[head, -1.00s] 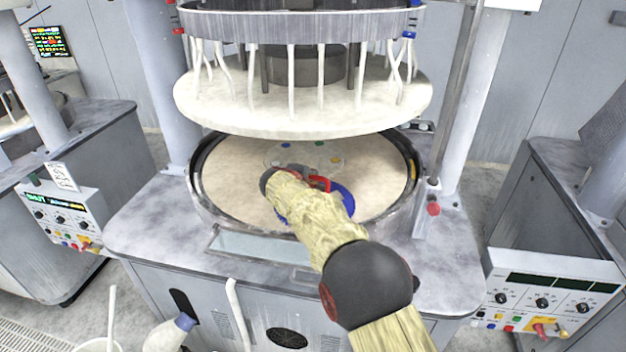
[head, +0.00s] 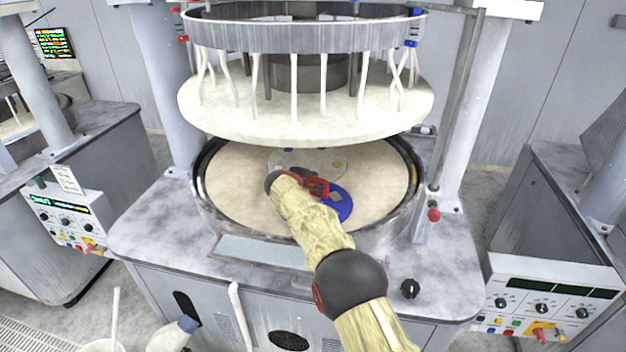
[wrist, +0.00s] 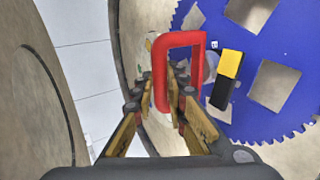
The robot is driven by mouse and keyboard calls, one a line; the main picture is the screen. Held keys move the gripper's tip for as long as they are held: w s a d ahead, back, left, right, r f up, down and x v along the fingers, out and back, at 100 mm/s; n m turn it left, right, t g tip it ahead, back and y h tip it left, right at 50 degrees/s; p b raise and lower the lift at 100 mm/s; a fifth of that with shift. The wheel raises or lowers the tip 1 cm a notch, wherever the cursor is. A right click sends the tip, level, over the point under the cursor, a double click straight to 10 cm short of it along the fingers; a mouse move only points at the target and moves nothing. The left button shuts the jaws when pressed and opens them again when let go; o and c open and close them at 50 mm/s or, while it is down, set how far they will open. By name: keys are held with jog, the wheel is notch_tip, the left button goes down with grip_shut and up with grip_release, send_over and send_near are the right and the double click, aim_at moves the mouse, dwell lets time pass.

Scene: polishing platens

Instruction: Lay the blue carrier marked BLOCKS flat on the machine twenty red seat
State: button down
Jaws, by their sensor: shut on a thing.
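The blue carrier (head: 335,208) is a toothed disc with square windows, over the front middle of the pale round platen (head: 235,185). In the wrist view the carrier (wrist: 240,55) fills the upper right; a yellow-and-black block lies on its face, and its marking is mostly hidden. My gripper (head: 308,184) is at the carrier's left side. In the wrist view my gripper (wrist: 175,85) is shut on a red loop-shaped handle (wrist: 183,40) beside the carrier. I cannot tell whether the carrier touches the platen. No red seat mark is discernible; my arm covers part of the platen.
A pale upper plate (head: 300,110) with hanging white tubes is above the platen. A raised metal rim (head: 205,215) surrounds the platen. Control panels stand at left (head: 68,215) and right (head: 545,300). A white bucket (head: 103,346) and bottle are at the lower left.

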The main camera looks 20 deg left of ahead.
jog(key=shift+w+a+f+b, duration=0.25)
jog(key=shift+w+f+b, duration=0.05)
jog(key=shift+w, duration=0.05)
jog(key=shift+f+b, duration=1.15)
jog(key=shift+b, duration=0.15)
jog(key=shift+d+f+b, duration=0.1)
jog(key=shift+f+b, duration=0.25)
jog(key=shift+f, duration=0.05)
jog(key=c, duration=1.7)
grip_release()
jog(key=shift+s+f, duration=0.1)
jog(key=shift+f, duration=0.1)
